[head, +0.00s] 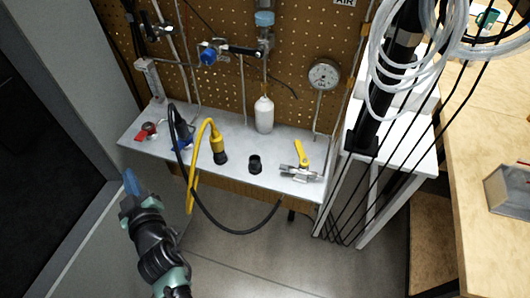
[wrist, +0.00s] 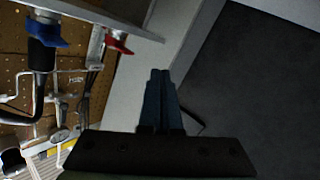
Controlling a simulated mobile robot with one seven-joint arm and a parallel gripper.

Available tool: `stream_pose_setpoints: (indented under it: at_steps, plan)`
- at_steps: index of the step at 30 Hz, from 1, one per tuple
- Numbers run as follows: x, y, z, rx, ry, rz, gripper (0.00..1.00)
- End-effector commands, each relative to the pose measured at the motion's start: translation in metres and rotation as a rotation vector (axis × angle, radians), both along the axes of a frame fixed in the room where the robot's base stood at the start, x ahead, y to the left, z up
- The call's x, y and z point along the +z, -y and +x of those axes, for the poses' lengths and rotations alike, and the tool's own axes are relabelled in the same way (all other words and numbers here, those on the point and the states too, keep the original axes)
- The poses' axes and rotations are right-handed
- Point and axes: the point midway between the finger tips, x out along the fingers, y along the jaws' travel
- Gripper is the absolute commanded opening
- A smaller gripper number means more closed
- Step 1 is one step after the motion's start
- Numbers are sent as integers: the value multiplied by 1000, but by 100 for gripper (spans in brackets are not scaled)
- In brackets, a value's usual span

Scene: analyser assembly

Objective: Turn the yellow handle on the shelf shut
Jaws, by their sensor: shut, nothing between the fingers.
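The yellow handle (head: 301,153) stands up at a slant from a metal valve (head: 300,174) near the right front of the grey shelf (head: 235,138). My gripper (head: 130,180) is at the lower left in the head view, in front of the shelf's left end and well apart from the yellow handle. In the wrist view my gripper (wrist: 160,75) has its blue fingers together with nothing between them. I cannot make out the yellow handle in the wrist view.
A yellow hose with a yellow connector (head: 217,143) and a black hose (head: 197,192) hang over the shelf's front edge. A white bottle (head: 264,114) and black cap (head: 255,164) stand left of the valve. A red-handled part (head: 146,131) is at the left end. A white frame (head: 390,155) borders the right.

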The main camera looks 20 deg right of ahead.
Motion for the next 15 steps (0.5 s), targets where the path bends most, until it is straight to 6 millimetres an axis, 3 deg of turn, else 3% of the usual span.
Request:
stream_pose_setpoints:
  at_steps: [3, 7, 11, 15]
  plan:
    - [-38, 35, -12, -91, -103, -308, 0]
    - [-55, 90, -30, -248, -188, -624, 0]
    - [-44, 149, -55, -456, -240, -899, 0]
    - [-11, 198, -87, -690, -259, -1112, 0]
